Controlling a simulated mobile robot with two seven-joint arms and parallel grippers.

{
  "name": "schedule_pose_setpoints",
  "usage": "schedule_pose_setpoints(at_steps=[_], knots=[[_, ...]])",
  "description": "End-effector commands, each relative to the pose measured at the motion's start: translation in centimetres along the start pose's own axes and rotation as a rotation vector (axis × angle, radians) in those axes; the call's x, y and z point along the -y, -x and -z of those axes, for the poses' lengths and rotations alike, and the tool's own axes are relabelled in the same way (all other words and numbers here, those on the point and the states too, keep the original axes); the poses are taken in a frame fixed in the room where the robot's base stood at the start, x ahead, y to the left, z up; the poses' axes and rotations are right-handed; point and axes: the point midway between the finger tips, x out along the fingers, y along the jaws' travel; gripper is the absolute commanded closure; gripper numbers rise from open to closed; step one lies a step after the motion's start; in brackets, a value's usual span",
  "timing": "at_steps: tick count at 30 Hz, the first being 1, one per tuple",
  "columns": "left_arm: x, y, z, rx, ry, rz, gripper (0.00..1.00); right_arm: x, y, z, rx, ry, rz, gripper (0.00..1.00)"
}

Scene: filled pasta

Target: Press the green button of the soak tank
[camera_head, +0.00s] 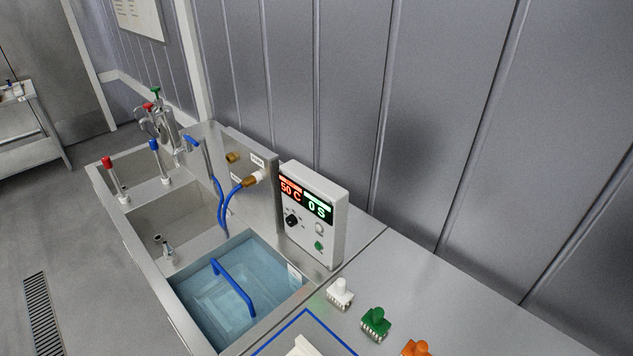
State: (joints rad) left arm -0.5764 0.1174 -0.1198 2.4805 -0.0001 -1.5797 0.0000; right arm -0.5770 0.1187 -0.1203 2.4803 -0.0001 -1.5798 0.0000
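The soak tank (195,318) is a steel basin filled with blue water at the near end of the sink row, with a blue handle (233,290) in it. Its control box (327,238) stands upright behind it against the wall side. The box's display shows a red "50 C" and a green "0 S". A black knob (292,220) sits below the display at the left. The green button (319,246) is at the lower right of the box's face, below a round light-coloured part. Neither of my grippers is in view.
Two empty basins with red- and blue-capped taps lie beyond the tank. White (340,293), green (376,322) and orange (416,348) brushes stand on the steel counter at the right. A blue-edged board or tray is partly cut off at the bottom. The wall runs close behind.

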Motion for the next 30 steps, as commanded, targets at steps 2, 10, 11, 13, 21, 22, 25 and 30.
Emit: schedule_pose_setpoints(at_steps=[2,10,11,13,21,22,25,30], knots=[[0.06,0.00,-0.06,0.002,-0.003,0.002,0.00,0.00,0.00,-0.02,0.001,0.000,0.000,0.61],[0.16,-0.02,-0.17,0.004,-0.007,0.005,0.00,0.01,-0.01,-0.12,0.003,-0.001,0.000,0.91],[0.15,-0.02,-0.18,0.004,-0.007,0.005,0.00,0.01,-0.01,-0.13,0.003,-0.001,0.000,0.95],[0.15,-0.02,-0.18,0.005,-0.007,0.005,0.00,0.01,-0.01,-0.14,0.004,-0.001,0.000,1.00],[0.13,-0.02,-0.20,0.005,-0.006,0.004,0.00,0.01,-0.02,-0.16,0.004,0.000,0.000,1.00],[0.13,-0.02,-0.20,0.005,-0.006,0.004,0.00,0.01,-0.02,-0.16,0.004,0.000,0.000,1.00],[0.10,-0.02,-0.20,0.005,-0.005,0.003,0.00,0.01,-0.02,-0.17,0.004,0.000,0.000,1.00],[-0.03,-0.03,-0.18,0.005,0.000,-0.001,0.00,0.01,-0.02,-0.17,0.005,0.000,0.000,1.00]])
